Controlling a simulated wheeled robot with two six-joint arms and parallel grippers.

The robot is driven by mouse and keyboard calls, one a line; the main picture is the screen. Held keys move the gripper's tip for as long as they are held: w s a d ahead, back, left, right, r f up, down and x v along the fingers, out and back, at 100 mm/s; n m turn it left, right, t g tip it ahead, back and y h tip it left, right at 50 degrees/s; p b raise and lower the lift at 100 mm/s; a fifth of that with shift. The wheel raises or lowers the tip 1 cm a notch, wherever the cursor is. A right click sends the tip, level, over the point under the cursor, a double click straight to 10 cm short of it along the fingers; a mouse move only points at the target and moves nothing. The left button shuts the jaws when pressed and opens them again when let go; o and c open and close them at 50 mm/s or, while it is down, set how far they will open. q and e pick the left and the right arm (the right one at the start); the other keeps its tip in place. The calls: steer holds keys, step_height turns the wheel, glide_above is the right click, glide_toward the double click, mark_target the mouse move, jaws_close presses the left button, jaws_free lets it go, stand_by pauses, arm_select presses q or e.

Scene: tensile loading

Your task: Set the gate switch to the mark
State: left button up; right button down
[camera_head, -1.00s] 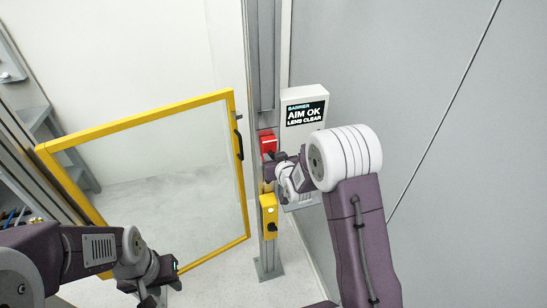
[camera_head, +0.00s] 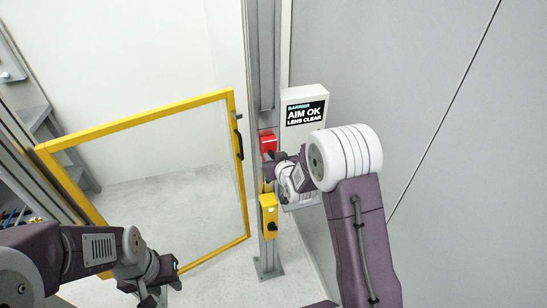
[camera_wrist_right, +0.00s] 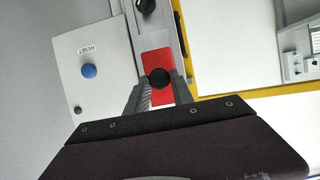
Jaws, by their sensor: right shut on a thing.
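A red switch box (camera_head: 267,142) is mounted on the grey post, beside the open yellow-framed gate (camera_head: 150,122). In the right wrist view the red box (camera_wrist_right: 156,64) carries a round black knob (camera_wrist_right: 159,78). My right gripper (camera_wrist_right: 160,88) is shut on this knob, with one finger on each side; in the head view its tips are partly hidden by the wrist. I cannot make out a mark or the knob's exact angle. My left gripper (camera_head: 155,296) is low at the bottom left, away from the post, its fingertips partly cut off by the frame.
A yellow box (camera_head: 269,208) with a black knob sits lower on the post. A white barrier panel (camera_head: 303,94) reads "AIM OK, LENS CLEAR"; its blue button (camera_wrist_right: 89,71) shows in the wrist view. A grey wall stands right.

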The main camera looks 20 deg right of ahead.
steer(key=shift+r, duration=0.2)
stand_by(0.3)
step_height(320, 180, up, 3)
steer(key=shift+f+p, duration=0.1)
steer(key=shift+p, duration=0.5)
steer(key=c, duration=1.1)
jaws_free()
steer(key=shift+f, duration=0.1)
steer(key=b, duration=0.2)
glide_toward(270, 147)
steer(key=v, duration=0.3)
steer(key=shift+s+r, duration=0.15)
steer(key=shift+r, duration=0.05)
